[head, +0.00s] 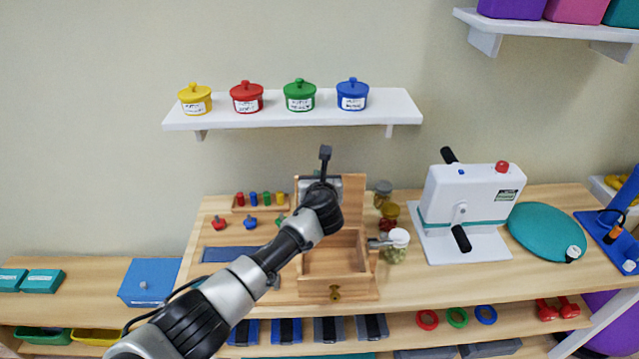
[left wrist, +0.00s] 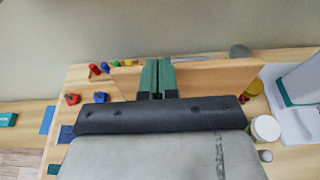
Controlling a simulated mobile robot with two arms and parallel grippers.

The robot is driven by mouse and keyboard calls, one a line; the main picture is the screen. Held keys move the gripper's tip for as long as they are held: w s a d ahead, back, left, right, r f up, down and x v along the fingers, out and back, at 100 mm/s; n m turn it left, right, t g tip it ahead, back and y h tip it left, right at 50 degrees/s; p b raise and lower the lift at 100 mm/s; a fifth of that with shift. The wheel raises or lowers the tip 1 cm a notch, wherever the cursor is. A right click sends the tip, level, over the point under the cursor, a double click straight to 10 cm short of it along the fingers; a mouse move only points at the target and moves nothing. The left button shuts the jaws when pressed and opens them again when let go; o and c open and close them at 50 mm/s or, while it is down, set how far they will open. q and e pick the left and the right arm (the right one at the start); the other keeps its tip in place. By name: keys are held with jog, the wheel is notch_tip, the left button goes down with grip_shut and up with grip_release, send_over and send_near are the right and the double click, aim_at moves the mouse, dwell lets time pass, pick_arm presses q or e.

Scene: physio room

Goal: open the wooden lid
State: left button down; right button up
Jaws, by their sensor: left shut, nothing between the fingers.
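The wooden lid (head: 353,200) stands raised, roughly upright, at the back of a small open wooden box (head: 331,286) on the bench. The box has a small brass-coloured catch (head: 335,292) on its front, and its inside looks empty. My left gripper (head: 321,187) is at the lid, partly covering it; my arm hides its fingertips in the head view. In the left wrist view, the green fingers (left wrist: 157,78) are shut together with nothing between them, in front of the lid's wooden board (left wrist: 215,78). Whether they touch the lid I cannot tell. My right gripper is not in view.
Glass jars (head: 396,246) stand close to the right of the box, with a white device (head: 465,205) farther right. Coloured pegs (head: 260,199) are at the left. A wall shelf (head: 290,114) with several lidded pots hangs above.

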pick_arm(q)
jog(key=shift+w, duration=0.6)
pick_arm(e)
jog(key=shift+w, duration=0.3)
pick_arm(q)
jog(key=shift+s+r, duration=0.1)
jog(key=shift+s, duration=0.05)
